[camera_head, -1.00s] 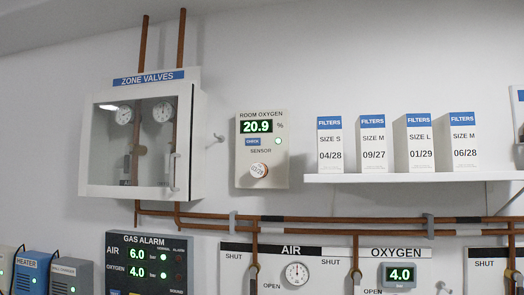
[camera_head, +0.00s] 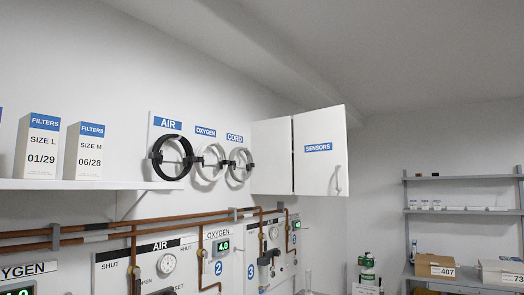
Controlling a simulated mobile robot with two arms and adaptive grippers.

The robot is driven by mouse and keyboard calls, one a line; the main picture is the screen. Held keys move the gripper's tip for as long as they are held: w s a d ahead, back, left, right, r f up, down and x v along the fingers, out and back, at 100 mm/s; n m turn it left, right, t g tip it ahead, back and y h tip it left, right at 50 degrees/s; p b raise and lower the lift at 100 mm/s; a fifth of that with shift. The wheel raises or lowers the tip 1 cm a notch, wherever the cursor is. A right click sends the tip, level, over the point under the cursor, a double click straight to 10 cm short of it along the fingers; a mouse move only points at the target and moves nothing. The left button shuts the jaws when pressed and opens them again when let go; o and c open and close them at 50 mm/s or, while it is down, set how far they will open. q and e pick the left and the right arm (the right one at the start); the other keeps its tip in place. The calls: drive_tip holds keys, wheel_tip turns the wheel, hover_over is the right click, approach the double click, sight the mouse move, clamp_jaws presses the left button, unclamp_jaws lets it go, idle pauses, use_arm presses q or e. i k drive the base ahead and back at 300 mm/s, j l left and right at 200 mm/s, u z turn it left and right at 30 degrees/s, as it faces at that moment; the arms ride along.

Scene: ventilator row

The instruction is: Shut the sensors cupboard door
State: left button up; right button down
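The white sensors cupboard (camera_head: 272,158) hangs on the wall right of centre, and its near side faces me. Its door (camera_head: 318,160) carries a blue SENSORS label and a small handle (camera_head: 337,180) near its free right edge. The door stands open, swung out into the room, roughly in line with the cupboard's side. The door's outer face is towards me, and the inside of the cupboard is hidden. Neither of my grippers is in view.
Left of the cupboard, coiled hoses (camera_head: 172,158) hang on the wall. A white shelf (camera_head: 90,185) with filter boxes is at left. Pipes and gas panels run below. Shelving (camera_head: 462,178) with cardboard boxes (camera_head: 436,265) stands at far right.

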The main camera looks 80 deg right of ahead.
sight(320, 152)
drive_tip(key=z, duration=3.1)
